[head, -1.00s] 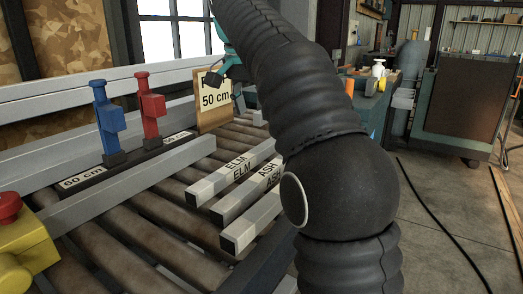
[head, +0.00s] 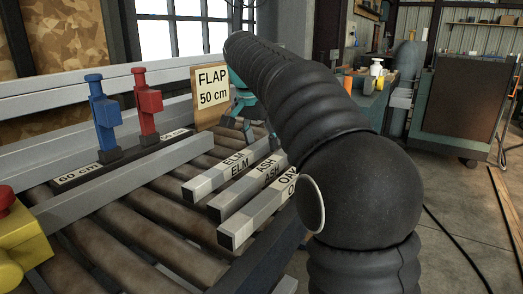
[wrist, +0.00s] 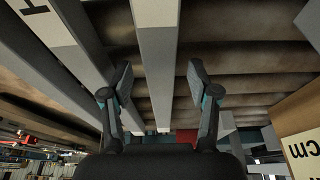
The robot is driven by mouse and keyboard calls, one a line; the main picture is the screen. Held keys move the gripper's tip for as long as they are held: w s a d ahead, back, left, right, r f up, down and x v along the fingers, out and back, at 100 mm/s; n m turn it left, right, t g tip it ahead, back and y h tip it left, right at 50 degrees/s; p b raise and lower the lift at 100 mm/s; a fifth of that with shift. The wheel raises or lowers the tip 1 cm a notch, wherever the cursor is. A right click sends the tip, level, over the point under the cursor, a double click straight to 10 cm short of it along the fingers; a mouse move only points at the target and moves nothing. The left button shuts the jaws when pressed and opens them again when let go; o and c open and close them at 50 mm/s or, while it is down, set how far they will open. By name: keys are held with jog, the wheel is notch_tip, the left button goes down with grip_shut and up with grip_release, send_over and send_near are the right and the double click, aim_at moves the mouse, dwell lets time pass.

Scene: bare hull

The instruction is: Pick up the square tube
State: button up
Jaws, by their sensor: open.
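Three grey square tubes with white labels lie side by side on the rollers in the head view: ELM (head: 215,178), ASH (head: 245,193) and OAK (head: 258,212). My gripper (head: 243,124) is open and empty near the far part of the tubes, partly hidden by my arm. In the wrist view its two fingers (wrist: 160,92) stand apart, with one tube (wrist: 158,50) running between them in the picture. That tube appears to be the ELM one. The ASH tube (wrist: 88,50), with an H showing, lies to its left. Contact with any tube is not visible.
A board reading FLAP 50 cm (head: 212,88) stands close to my gripper; part shows in the wrist view (wrist: 298,145). A blue clamp (head: 103,115) and a red clamp (head: 148,105) stand on a dark bar. A grey rail (head: 130,178) runs left of the tubes.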

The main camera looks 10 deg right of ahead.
grip_shut()
jog(key=shift+r, duration=0.15)
